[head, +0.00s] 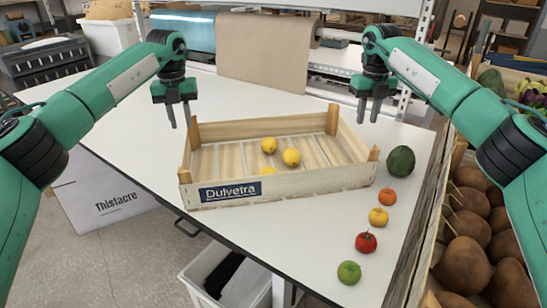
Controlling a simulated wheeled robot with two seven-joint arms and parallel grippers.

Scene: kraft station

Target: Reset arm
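My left gripper (179,115) hangs above the table at the left, just beyond the back left corner of the wooden crate. Its two fingers point down with a small gap between them and hold nothing. My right gripper (368,109) hangs over the back right of the table, right of the crate's back right corner. Its fingers point down, apart and empty. The wooden crate (325,184), labelled Dulvetra, stands on the white table (285,235). Yellow lemons (291,157) lie inside it, near the middle.
Right of the crate lie an avocado (400,160), an orange (387,196), a yellow fruit (378,217), a red tomato (366,242) and a green lime (349,272). A produce bin (463,262) borders the right side. Paper rolls (265,50) stand behind the table.

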